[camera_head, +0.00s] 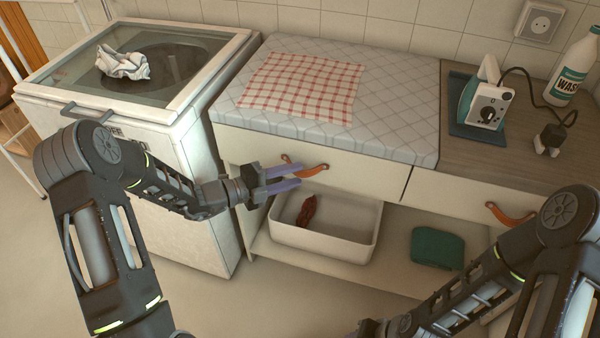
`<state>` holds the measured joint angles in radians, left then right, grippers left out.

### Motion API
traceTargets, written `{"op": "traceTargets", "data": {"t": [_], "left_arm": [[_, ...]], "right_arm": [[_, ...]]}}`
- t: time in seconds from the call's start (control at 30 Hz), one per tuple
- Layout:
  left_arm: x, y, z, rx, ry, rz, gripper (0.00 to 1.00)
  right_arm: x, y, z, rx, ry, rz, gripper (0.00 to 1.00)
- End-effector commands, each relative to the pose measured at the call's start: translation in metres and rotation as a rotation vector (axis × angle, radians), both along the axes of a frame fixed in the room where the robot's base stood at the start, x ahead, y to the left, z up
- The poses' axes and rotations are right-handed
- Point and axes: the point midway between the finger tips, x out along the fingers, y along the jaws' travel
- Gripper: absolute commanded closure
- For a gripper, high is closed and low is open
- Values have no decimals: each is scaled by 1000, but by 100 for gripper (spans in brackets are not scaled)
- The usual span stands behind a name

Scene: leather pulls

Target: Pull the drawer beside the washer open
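The washer (188,165) is a white machine with a glass top at the left. The drawer (360,178) beside it has a cream front that looks shut, under a quilted grey top. Its orange-brown leather pull (310,170) is at the middle of the front. My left gripper (298,177) is open, with its two purple-grey fingers apart and pointing right at the pull. The fingers overlap part of the pull in this view; I cannot tell whether they touch it. My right gripper (362,328) is at the bottom edge, mostly cut off.
A second drawer (450,195) with a leather pull stands to the right. A white bin (335,240) with a brown item and a green box (437,247) sit on the low shelf. A checked cloth (300,85), an iron (485,103) and a bottle (575,68) are on top.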

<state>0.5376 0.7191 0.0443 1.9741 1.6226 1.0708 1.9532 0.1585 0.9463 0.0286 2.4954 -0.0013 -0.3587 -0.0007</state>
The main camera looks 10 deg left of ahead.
Motion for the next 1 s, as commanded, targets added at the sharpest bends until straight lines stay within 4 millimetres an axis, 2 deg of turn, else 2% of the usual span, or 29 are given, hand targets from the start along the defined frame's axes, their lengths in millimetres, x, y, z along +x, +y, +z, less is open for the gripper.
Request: {"op": "traceTargets", "data": {"t": [0.2, 0.5, 0.9, 1.0], "left_arm": [[15, -18, -3, 0, -1, -2, 66], [17, -20, -4, 0, -1, -1, 66], [16, -19, -4, 1, -1, 0, 98], [16, -19, -4, 1, 0, 0, 100]], "right_arm": [[0, 0, 0, 0, 0, 0, 64], [0, 0, 0, 0, 0, 0, 64], [0, 0, 0, 0, 0, 0, 64], [0, 0, 0, 0, 0, 0, 64]]}}
